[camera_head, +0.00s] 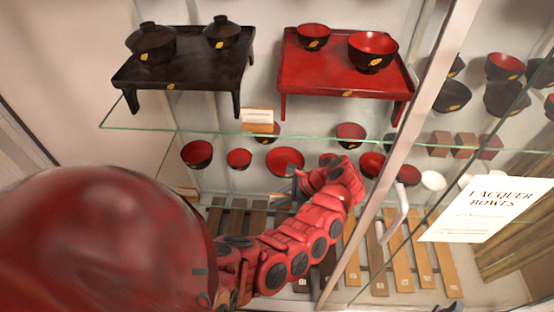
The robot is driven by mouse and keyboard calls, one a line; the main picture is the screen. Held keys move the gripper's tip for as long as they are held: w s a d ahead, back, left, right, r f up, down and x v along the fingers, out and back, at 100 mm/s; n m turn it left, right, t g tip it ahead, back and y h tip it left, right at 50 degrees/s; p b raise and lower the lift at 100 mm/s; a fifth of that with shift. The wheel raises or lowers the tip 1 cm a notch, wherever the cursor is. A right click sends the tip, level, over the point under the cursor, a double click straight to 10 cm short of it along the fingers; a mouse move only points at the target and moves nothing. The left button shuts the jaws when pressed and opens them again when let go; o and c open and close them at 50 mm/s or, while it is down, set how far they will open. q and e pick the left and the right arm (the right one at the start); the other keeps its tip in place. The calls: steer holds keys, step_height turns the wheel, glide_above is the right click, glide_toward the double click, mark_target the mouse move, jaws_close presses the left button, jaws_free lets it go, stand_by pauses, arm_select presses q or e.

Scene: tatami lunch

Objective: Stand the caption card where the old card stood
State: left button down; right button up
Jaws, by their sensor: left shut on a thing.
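A small cream and orange card (257,121) stands near the front edge of the upper glass shelf, between the black tray table and the red tray table. My left gripper (284,188) is below that shelf, in front of the lower row of bowls, and points left. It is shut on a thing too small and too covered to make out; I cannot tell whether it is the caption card. Another small pale card edge (186,191) shows at the lower left, partly behind my arm. My right gripper is not in view.
The black tray table (172,88) and red tray table (340,75) carry bowls above. The upper shelf's glass edge (330,138) runs above my gripper. A metal door frame (400,150) stands right of my wrist. A "Lacquer Bowls" sign (482,209) is at right. Wooden slats (400,265) lie below.

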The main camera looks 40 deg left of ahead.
arm_select(q)
steer(key=c, duration=0.5)
jaws_free()
steer(key=shift+c, duration=0.2)
